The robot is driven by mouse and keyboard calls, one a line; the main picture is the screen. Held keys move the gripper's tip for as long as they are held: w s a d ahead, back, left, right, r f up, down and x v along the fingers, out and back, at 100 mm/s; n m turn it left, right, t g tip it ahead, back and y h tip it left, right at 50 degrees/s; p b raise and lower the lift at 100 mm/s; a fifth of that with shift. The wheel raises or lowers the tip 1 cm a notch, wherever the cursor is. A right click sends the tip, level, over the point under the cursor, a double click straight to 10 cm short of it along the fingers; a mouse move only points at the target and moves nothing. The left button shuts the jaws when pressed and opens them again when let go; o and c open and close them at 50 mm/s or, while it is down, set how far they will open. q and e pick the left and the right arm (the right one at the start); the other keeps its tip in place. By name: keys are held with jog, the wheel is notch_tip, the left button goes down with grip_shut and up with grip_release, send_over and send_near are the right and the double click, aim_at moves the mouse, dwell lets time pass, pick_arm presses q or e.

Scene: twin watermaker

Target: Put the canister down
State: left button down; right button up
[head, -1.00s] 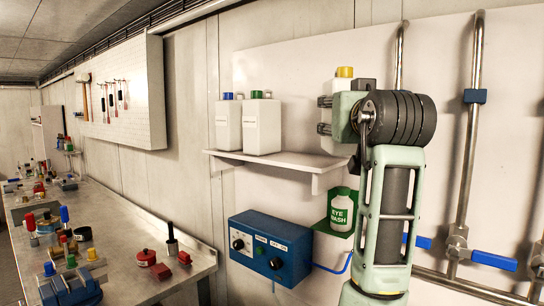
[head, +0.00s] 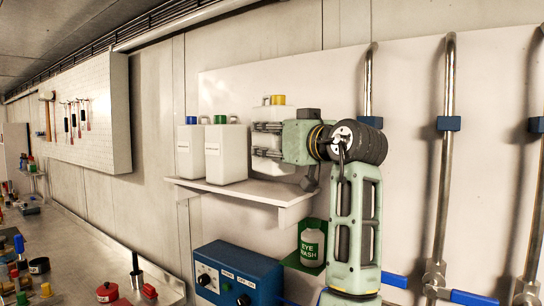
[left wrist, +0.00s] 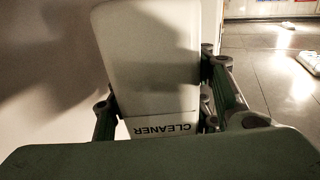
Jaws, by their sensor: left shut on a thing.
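The white canister with the yellow cap (head: 277,100) is upright over the right part of the white wall shelf (head: 236,191). My left gripper (head: 256,140) is shut on its body from the right, one finger above the other in the head view. In the left wrist view the canister (left wrist: 150,55) fills the space between the fingers, with the word CLEANER upside down. Its base shows close above the shelf's surface; I cannot tell whether it touches. My right gripper is not in view.
Below are an eye wash bottle (head: 312,243) and a blue control box (head: 238,275). Pipes (head: 447,150) run up the wall at right. A cluttered bench (head: 95,250) is at left.

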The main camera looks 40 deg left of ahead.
pick_arm(q)
notch_tip(320, 180, down, 3)
jog(key=shift+s+r+p, duration=0.1)
jog(key=shift+p, duration=0.2)
jog(key=shift+d+f, duration=0.1)
jog(key=shift+f, duration=0.35)
jog(key=c, duration=1.2)
grip_release()
jog(key=shift+f, duration=0.15)
jog(key=o, duration=0.4)
jog(key=shift+s, duration=0.1)
jog(key=shift+c, duration=0.2)
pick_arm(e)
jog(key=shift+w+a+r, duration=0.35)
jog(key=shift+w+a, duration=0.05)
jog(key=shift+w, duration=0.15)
